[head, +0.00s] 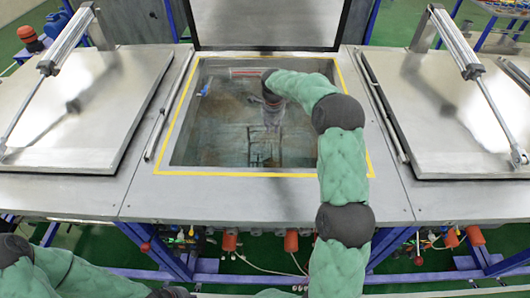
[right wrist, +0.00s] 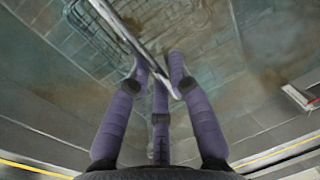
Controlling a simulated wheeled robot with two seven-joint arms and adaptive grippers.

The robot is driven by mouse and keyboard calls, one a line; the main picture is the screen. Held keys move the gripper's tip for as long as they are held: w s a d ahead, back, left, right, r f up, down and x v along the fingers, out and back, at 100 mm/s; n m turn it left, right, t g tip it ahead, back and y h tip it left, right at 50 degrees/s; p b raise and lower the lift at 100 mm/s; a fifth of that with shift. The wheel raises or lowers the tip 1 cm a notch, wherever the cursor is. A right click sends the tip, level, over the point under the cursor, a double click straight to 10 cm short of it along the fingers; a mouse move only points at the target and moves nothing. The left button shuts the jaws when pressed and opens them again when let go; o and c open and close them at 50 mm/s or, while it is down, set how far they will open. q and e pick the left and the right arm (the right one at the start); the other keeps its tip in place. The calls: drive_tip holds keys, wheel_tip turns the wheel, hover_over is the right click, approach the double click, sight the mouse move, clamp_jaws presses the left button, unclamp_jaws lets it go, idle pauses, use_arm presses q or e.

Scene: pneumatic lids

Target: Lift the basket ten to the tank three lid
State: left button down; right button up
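The open tank (head: 180,157) has a yellow-bordered rim and lies in the middle of the head view. A raised lid (head: 268,22) stands behind it. A wire basket (head: 265,158) lies dimly inside the tank; wire mesh (right wrist: 85,35) also shows in the right wrist view. My right gripper (head: 271,122) points down into the tank above the basket. In the wrist view its fingers (right wrist: 160,70) are extended and spread, with a slanting metal bar (right wrist: 130,38) between them; contact cannot be told. My left arm shows at the lower left, its gripper out of view. No numbers are legible.
Closed metal lids flank the tank on the left (head: 90,105) and right (head: 450,120), each with a pneumatic cylinder. A red-and-white object (right wrist: 300,98) is by the tank wall in the wrist view. Pipes and red fittings (head: 291,240) run below the front edge.

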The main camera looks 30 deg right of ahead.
drive_tip(key=shift+w+r, duration=0.1)
drive_tip(key=shift+r, duration=0.1)
clamp_jaws()
drive_tip(key=shift+r+p, duration=1)
drive_tip(key=shift+r, duration=0.45)
drive_tip(key=shift+r+p, duration=2)
drive_tip(key=shift+r, duration=1)
wheel_tip(320, 180, up, 16)
drive_tip(key=p, duration=1.1)
drive_tip(key=shift+f, duration=0.15)
idle(1.0)
